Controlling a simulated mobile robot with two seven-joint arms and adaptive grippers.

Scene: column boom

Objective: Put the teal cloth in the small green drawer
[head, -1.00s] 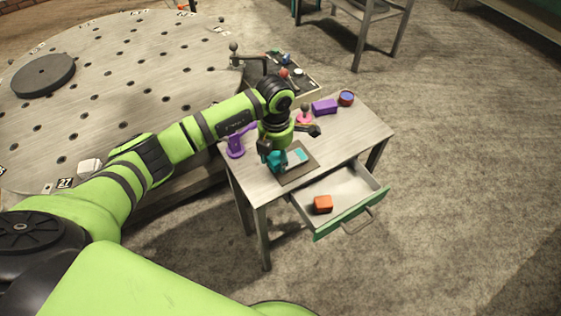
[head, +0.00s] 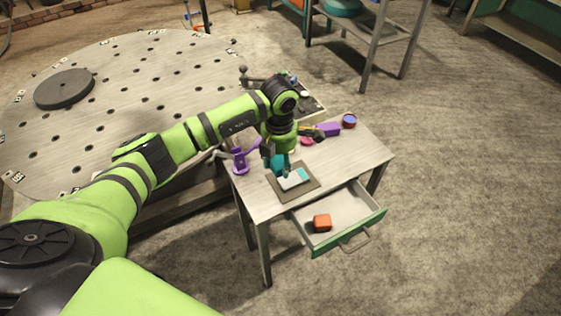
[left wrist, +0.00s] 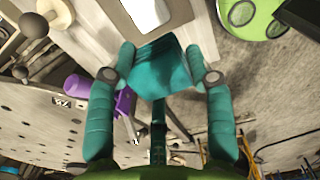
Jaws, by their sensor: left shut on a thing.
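My left gripper (head: 277,160) is over the small table, just above a brown mat. In the left wrist view its two fingers (left wrist: 160,62) are closed on the teal cloth (left wrist: 160,80), which spans between them. In the head view the cloth is hard to tell from the teal fingers. The small green drawer (head: 349,233) is pulled open at the table's front right, to the right of and below the gripper. An orange block (head: 322,223) lies inside it. My right gripper is not in view.
The brown mat (head: 310,190) carries a pale slab (head: 292,180) with a teal end. A purple stand (head: 240,161), a purple block (head: 329,129) and a blue-red round tin (head: 349,121) are on the table (head: 364,157). Most of the drawer floor is clear.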

